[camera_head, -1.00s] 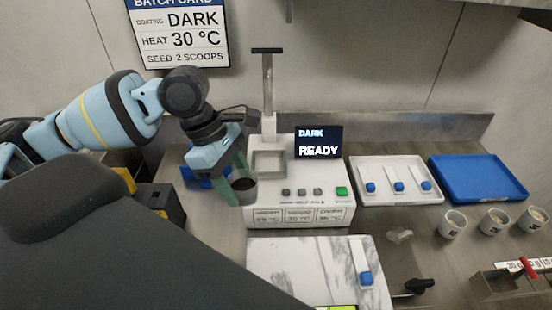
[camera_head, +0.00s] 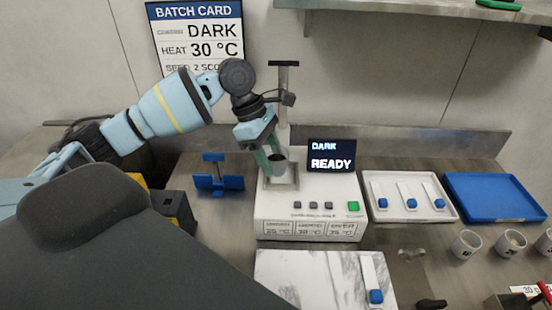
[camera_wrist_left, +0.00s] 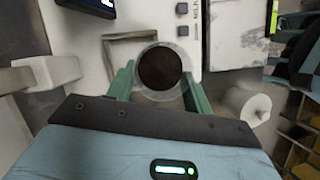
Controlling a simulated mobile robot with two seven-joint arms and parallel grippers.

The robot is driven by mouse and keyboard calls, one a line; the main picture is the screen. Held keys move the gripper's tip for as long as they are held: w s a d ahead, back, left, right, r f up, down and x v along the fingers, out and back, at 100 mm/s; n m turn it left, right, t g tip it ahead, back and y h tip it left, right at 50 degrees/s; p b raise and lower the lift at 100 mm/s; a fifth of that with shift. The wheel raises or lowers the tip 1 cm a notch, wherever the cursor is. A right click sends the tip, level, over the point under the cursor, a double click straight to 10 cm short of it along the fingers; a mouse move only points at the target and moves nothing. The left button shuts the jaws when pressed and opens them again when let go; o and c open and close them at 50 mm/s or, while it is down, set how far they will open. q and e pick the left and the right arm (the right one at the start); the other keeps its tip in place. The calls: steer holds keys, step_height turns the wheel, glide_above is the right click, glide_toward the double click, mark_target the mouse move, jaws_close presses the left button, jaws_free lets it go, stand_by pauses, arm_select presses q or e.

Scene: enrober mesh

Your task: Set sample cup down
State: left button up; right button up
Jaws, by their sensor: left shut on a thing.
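The sample cup (camera_head: 278,165) is a small grey cup with dark brown contents, seen from above in the left wrist view (camera_wrist_left: 160,68). My left gripper (camera_head: 270,158) is shut on it, with green fingers on either side of the cup in the wrist view (camera_wrist_left: 160,85). The cup looks upright, at the square framed recess (camera_head: 285,186) on top of the white machine (camera_head: 310,228). In the wrist view the frame (camera_wrist_left: 112,40) shows partly behind the cup. Whether the cup touches the recess floor cannot be told. My right gripper is not in view.
A column (camera_head: 284,100) rises behind the recess. A screen (camera_head: 331,156) reading DARK READY stands right of it. A blue stand (camera_head: 218,182) is to the left. A white tray (camera_head: 408,214), blue tray (camera_head: 495,197) and several cups (camera_head: 466,244) lie to the right.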

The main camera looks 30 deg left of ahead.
mark_target(276, 159)
arm_select(q)
steer(key=shift+w+a+f, duration=0.1)
steer(key=shift+w+a, duration=0.1)
steer(key=shift+w, duration=0.7)
steer(key=shift+w+a+f, duration=0.1)
steer(key=shift+w+a, duration=0.1)
steer(key=shift+w, duration=0.7)
steer(key=shift+f, duration=1.75)
steer(key=shift+f, duration=0.6)
steer(key=o, duration=1.1)
steer(key=shift+s, duration=0.15)
steer(key=shift+f, duration=0.1)
steer(key=shift+r, duration=0.45)
steer(key=v, duration=1.2)
steer(key=shift+r, duration=0.3)
